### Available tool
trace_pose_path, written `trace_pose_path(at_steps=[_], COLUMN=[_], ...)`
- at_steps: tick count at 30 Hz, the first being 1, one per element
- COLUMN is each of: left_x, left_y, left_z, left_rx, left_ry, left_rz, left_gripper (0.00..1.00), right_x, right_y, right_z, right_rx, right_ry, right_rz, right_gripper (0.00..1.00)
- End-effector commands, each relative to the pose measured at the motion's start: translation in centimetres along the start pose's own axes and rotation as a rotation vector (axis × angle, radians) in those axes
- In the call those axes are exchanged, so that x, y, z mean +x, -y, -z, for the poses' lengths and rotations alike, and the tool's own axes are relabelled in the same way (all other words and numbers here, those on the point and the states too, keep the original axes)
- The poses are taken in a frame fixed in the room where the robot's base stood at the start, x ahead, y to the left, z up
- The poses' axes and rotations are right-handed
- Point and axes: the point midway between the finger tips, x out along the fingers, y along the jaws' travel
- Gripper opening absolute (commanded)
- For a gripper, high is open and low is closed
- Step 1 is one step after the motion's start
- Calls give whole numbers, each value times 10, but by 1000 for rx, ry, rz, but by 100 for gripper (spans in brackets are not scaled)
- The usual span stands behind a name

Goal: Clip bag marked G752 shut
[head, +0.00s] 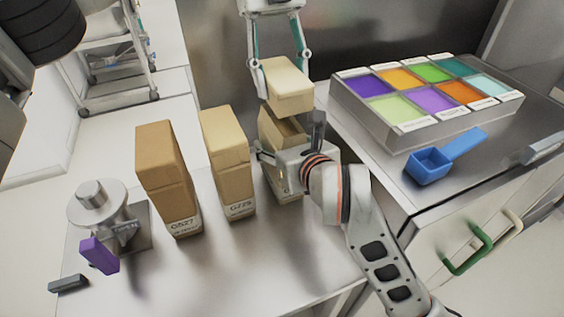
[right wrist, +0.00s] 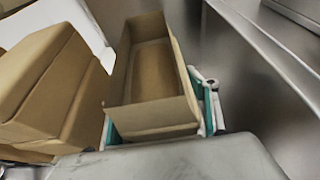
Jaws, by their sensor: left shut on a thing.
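An open tan bag (head: 275,133) stands on the steel bench, its lower front largely hidden by my right gripper (head: 283,168). In the right wrist view the open bag (right wrist: 152,75) shows a hollow inside, with finger pads against both sides. My left gripper (head: 279,60) is shut on a pale tan box-shaped piece (head: 290,88), held just above the open bag. Two closed tan bags stand to the left: one marked G527 (head: 168,175), the other (head: 228,165) with a label I cannot read surely. The open bag's label is hidden; I see no G752 mark.
A grinder-like metal device (head: 97,205) with a purple handle stands at the left, near a small dark block (head: 68,284). At the right are a tray of coloured compartments (head: 385,132) and a blue scoop (head: 430,167). The bench front is clear.

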Motion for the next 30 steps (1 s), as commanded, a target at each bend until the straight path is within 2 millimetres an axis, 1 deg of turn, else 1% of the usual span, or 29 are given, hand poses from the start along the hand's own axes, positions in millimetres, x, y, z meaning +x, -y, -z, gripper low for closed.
trace_pose_path(at_steps=[1,3,8,10,18,21,30], left_x=[0,0,0,4,36,44,45], left_y=[0,0,0,0,-1,0,0], left_z=[0,0,0,-2,-16,-19,-19], left_rx=[0,0,0,0,-1,1,0], left_ry=[0,0,0,-1,-6,-6,-5], left_rz=[0,0,0,-1,-1,-1,0], left_gripper=[23,23,23,23,23,23,23], right_x=[0,0,0,0,0,0,0], right_y=[0,0,0,0,0,0,0], right_z=[0,0,0,0,0,0,0], right_rx=[-1,-1,-1,-1,-2,-2,-2], right_ry=[0,0,0,0,0,0,0], right_rz=[0,0,0,0,0,0,1], right_gripper=[32,17,16,16,16,16,16])
